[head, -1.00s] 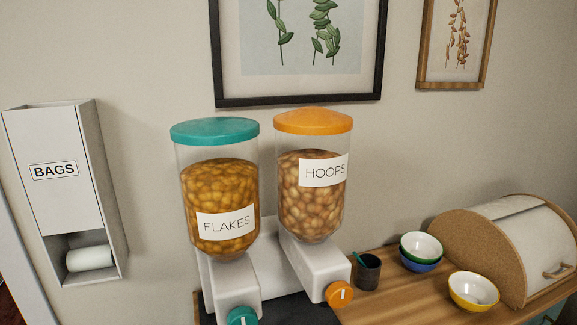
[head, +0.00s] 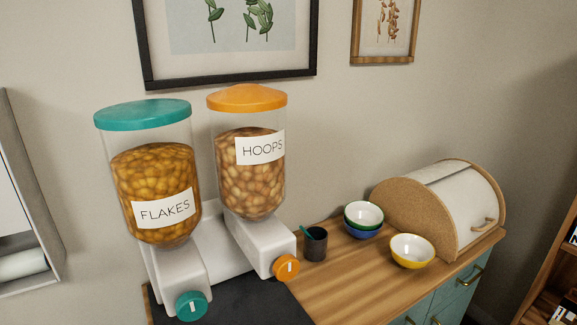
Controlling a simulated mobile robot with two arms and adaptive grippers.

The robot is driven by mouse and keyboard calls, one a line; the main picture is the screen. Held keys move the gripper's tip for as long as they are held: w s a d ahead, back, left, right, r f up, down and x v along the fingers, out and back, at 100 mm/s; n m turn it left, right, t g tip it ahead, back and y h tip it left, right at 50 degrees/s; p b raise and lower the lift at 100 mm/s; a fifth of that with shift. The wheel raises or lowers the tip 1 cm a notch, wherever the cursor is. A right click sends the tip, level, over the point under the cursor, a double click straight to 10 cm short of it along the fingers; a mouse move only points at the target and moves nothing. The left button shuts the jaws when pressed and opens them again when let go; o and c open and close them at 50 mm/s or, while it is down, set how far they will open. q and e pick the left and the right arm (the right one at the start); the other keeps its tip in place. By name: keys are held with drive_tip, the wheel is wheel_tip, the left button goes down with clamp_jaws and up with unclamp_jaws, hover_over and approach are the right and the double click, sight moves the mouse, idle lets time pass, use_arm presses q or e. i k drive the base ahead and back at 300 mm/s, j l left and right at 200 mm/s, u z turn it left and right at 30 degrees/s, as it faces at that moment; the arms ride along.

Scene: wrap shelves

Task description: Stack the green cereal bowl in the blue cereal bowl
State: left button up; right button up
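The green cereal bowl (head: 364,213) has a white inside and sits upright in the blue cereal bowl (head: 361,232) on the wooden counter. Only the lower outside of the blue bowl shows; its inside is hidden by the green one. Neither of my grippers is in the head view, and nothing touches the two bowls apart from each other and the counter.
A yellow bowl (head: 411,251) stands to the right, before the bread bin (head: 440,207). A dark cup (head: 315,245) with a teal stick is left of the stacked bowls. Two cereal dispensers (head: 153,190) (head: 250,165) stand further left. The counter front (head: 345,285) is clear.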

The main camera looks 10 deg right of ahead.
sight(363, 215)
drive_tip(key=i+l+u, duration=0.1)
drive_tip(key=l+u, duration=0.15)
drive_tip(key=l, duration=0.45)
drive_tip(key=l+u, duration=0.25)
drive_tip(key=l, duration=0.4)
